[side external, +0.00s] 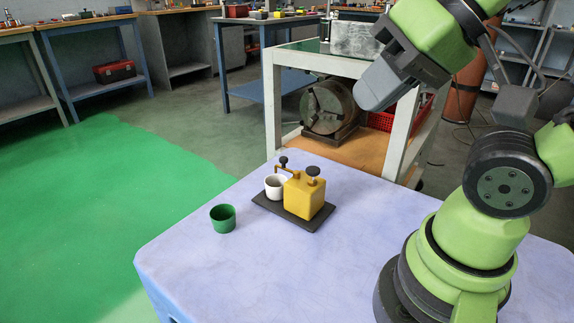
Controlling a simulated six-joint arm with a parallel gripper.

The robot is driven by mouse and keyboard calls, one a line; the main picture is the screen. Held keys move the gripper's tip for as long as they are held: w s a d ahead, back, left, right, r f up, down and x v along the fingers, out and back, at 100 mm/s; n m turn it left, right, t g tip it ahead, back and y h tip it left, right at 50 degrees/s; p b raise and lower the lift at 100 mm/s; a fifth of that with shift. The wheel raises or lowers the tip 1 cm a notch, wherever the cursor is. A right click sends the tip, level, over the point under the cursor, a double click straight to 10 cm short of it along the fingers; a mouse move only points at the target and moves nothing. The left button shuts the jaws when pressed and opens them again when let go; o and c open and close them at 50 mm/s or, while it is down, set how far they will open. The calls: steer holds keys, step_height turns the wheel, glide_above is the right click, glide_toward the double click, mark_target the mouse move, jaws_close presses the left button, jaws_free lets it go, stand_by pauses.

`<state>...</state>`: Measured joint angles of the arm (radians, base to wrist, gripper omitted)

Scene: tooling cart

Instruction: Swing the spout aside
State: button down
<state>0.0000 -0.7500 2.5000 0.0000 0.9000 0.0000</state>
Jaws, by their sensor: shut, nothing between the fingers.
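A yellow dispenser block (304,196) stands on a dark base plate (316,222) on the table. Its thin spout (285,168) sticks out from the block to the left, with a black knob (283,160) at its outer end. A second dark knob (313,171) is on top of the block. A white cup (274,187) stands upright on the plate beside the block, below the spout. My gripper (372,92) is shut and empty, high above and to the right of the dispenser, touching nothing there.
A green cup (222,218) stands upright on the lavender tabletop (200,262), left of the plate. The tabletop in front of the dispenser is clear. A white-framed cart (330,66) with a metal chuck (328,107) stands behind the table.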

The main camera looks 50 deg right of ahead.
stand_by(0.4)
steer(key=c, duration=1.3)
jaws_free()
steer(key=shift+w+r, duration=0.1)
steer(key=shift+w, duration=0.15)
steer(key=shift+o, duration=1.4)
steer(key=w+n, duration=0.1)
steer(key=w+d+n+g, duration=0.1)
steer(key=w, duration=0.1)
steer(key=w+n+g, duration=0.1)
steer(key=w, duration=0.1)
steer(key=shift+w+d+r+h, duration=0.2)
steer(key=shift+d+r+h, duration=0.15)
steer(key=shift+r+h, duration=0.05)
steer(key=n+g+h, duration=0.1)
steer(key=n+g, duration=0.4)
steer(key=n, duration=0.5)
glide_above(284, 158)
step_height(284, 158, down, 12)
step_height(284, 158, down, 9)
steer(key=shift+f, duration=0.2)
